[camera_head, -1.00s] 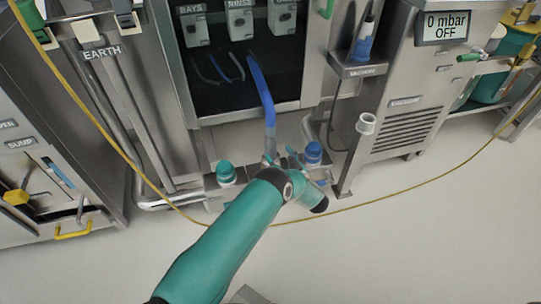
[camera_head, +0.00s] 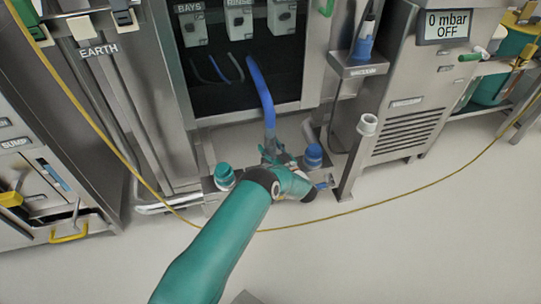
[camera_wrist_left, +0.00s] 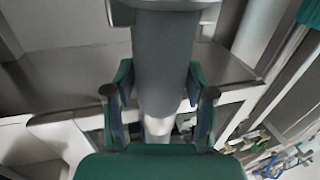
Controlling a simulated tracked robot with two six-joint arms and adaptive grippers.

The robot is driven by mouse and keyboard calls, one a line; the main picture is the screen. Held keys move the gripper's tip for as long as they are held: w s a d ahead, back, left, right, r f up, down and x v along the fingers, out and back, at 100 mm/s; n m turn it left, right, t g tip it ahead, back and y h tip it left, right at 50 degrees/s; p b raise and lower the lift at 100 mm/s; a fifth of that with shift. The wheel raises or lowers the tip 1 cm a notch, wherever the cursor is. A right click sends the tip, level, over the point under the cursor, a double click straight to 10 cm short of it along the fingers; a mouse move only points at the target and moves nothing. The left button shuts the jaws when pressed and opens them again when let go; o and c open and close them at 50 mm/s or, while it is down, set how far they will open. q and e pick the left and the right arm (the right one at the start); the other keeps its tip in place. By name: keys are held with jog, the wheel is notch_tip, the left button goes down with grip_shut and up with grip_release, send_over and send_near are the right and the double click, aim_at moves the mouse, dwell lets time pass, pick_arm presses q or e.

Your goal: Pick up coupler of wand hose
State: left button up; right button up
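The wand hose (camera_head: 262,90) hangs as a blue tube in front of the dark cabinet opening. Its grey lower end, which looks like the coupler (camera_head: 270,133), points down to my left gripper (camera_head: 272,153). In the left wrist view a thick grey cylinder (camera_wrist_left: 165,60), seemingly the coupler, narrows to a paler end. The left gripper (camera_wrist_left: 160,95) has one finger on each side of it. The fingers are spread, with narrow gaps to the cylinder; contact is not clear. The right gripper is out of view.
Blue-capped (camera_head: 313,154) and teal-capped (camera_head: 224,176) bottles stand on the low shelf either side of my gripper. A steel post with a white cup (camera_head: 367,125) stands to the right.

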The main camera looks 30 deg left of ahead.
pick_arm(q)
grip_shut()
jog(key=shift+r, duration=0.25)
notch_tip(320, 180, up, 20)
jog(key=p, duration=0.7)
jog(key=shift+f, duration=0.2)
